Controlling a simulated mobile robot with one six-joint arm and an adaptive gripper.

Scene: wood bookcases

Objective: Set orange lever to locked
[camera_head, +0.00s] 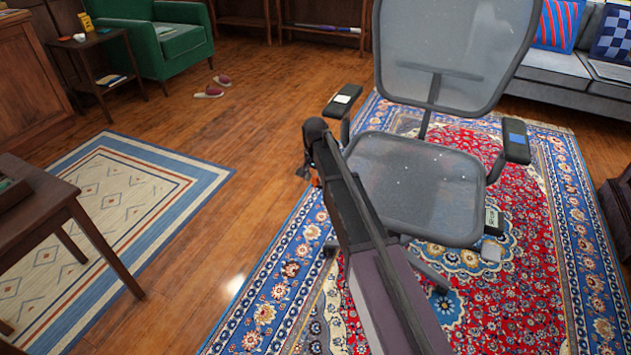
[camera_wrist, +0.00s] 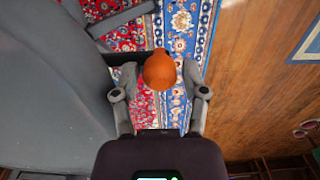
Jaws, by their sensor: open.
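The orange lever (camera_wrist: 159,70) shows in the wrist view as a rounded orange knob at the end of a dark stem, beside the seat of the grey office chair (camera_wrist: 45,85). My gripper (camera_wrist: 160,80) is open, with one finger on each side of the knob. I cannot tell whether either finger touches it. In the head view the chair (camera_head: 415,185) stands on the rug, and my gripper (camera_head: 304,172) is at the left of its seat, largely hidden by my arm. Only a small orange bit of the lever (camera_head: 316,182) shows there.
The chair's left armrest (camera_head: 343,100) rises close to my arm. A red and blue patterned rug (camera_head: 520,300) lies under the chair.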

